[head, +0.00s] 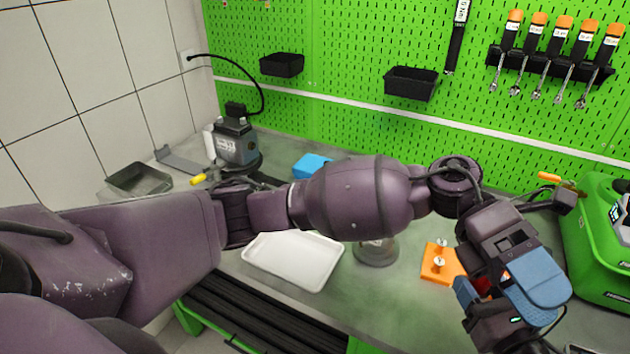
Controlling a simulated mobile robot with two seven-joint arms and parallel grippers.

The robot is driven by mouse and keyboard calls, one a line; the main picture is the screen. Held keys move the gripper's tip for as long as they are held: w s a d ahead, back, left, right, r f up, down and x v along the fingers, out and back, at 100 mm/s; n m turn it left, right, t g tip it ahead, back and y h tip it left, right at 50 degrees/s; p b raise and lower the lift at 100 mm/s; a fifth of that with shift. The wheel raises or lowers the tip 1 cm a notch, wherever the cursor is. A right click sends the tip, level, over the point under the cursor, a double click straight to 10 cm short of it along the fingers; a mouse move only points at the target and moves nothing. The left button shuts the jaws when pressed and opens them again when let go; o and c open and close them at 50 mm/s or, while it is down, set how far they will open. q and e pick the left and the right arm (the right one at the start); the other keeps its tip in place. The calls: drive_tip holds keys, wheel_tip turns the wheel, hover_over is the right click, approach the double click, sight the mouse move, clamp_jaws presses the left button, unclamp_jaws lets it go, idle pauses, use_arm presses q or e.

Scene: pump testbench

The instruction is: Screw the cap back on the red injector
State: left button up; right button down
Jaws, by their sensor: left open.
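My left arm reaches across the picture from the left, and my left gripper (497,284) points down at the right, over the bench. It is open, with blue finger parts. A small red part (483,284), which may belong to the red injector, shows beside the fingers; most of it is hidden. An orange block (437,268) with small light-coloured pieces on it lies just left of the gripper. I cannot make out the cap.
A white tray (292,275) and a round glass-like dish (376,254) stand left of the block, partly under my arm. A green machine (603,240) stands close at the right. A grey device (236,142), metal tray (139,181) and blue box (312,165) sit farther back.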

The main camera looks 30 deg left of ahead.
use_arm(q)
drive_tip(key=w+a+n+t+h, duration=0.6)
drive_tip(key=a+n+t+h, duration=0.45)
drive_tip(key=n+h, duration=0.55)
drive_tip(key=w+a+f+n+t+y, duration=0.2)
drive_tip(key=a+f+n+t+y, duration=0.35)
drive_tip(key=n+t, duration=0.5)
drive_tip(key=w+a+f+n+t+y, duration=0.1)
drive_tip(key=a+f+n+t+y, duration=0.5)
drive_tip(key=n+t, duration=0.5)
drive_tip(key=s+a+f+n+g+y, duration=0.2)
drive_tip(key=s+a+f+n+y, duration=0.2)
drive_tip(key=a+f+n+y, duration=0.25)
drive_tip(key=s+a+f+n+g+y, duration=0.1)
drive_tip(key=s+a+f+n+y, duration=0.45)
drive_tip(key=f, duration=0.25)
drive_tip(key=s+a+f+g+y, duration=0.1)
drive_tip(key=s+f+g+y, duration=0.3)
drive_tip(key=f, duration=0.8)
drive_tip(key=shift+s+a+n+g, duration=0.2)
drive_tip(key=shift+s+n+g, duration=0.05)
drive_tip(key=shift+n+g, duration=0.25)
